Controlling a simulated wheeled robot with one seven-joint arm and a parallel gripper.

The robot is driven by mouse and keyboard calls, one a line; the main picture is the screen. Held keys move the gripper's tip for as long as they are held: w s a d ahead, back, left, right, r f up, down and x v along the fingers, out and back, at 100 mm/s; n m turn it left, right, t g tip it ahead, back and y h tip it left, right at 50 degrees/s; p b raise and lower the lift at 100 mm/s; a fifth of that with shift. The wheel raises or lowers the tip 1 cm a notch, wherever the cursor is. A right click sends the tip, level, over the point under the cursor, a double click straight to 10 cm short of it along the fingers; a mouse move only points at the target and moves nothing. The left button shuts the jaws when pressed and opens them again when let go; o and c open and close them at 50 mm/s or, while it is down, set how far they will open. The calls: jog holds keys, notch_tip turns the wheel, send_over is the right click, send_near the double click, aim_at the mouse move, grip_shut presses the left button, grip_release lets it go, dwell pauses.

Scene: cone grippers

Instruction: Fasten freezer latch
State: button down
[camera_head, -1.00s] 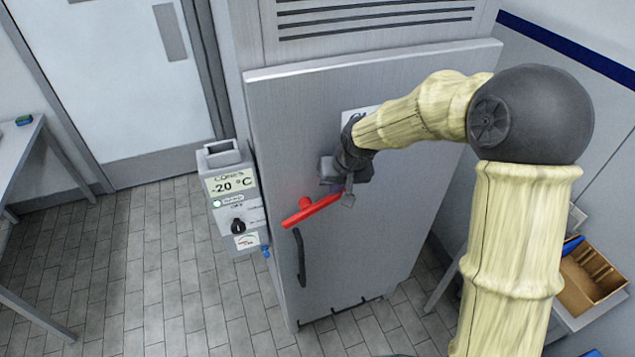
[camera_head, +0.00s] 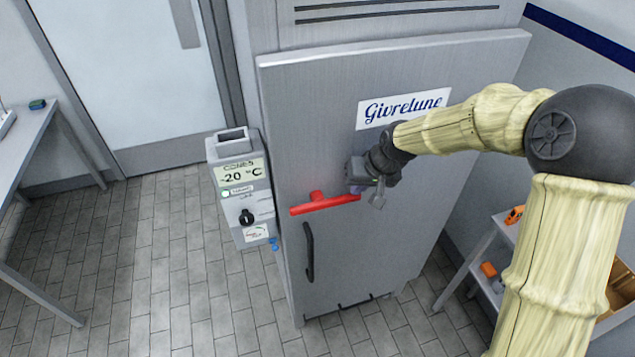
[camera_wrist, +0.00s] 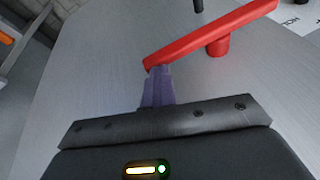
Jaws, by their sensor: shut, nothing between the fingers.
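The freezer door (camera_head: 430,190) is a grey metal panel, standing upright, and it looks closed. The red latch bar (camera_head: 322,205) sits near its left edge on a round red pivot (camera_head: 317,195) and lies almost level. My gripper (camera_head: 356,188) is at the bar's right end. In the wrist view my purple fingers (camera_wrist: 158,86) are together and empty, with their tips at the near end of the red bar (camera_wrist: 200,38). They seem to touch it, but a small gap cannot be ruled out. The latch's catch cannot be made out.
A black door handle (camera_head: 309,252) stands out below the latch. A control box (camera_head: 240,190) reading -20 °C is fixed left of the door. A table (camera_head: 35,150) stands far left, a shelf cart (camera_head: 480,255) at right. The tiled floor between is clear.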

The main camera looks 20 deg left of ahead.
jog(key=shift+s+d+f, duration=0.2)
jog(key=shift+d+f, duration=0.1)
jog(key=shift+f, duration=0.35)
jog(key=shift+r, duration=0.1)
jog(key=w+d+r, duration=0.2)
jog(key=d+r, duration=0.5)
jog(key=r, duration=0.3)
jog(key=shift+w+d+r+b, duration=0.2)
jog(key=shift+w+d+b, duration=0.1)
jog(key=shift+w+b, duration=0.1)
jog(key=s+d+f+m+h+b, duration=0.2)
jog(key=s+d+f, duration=0.4)
jog(key=s+d, duration=0.3)
jog(key=s+d+f+m+h+b, duration=0.1)
jog(key=s+d+f, duration=0.5)
jog(key=d, duration=0.6)
jog(key=s+m+h, duration=0.1)
jog(key=s+m, duration=0.1)
jog(key=shift+s+f+m+t+b, duration=0.25)
jog(key=shift+s+m+t+b, duration=0.05)
jog(key=shift+s+m+b, duration=0.1)
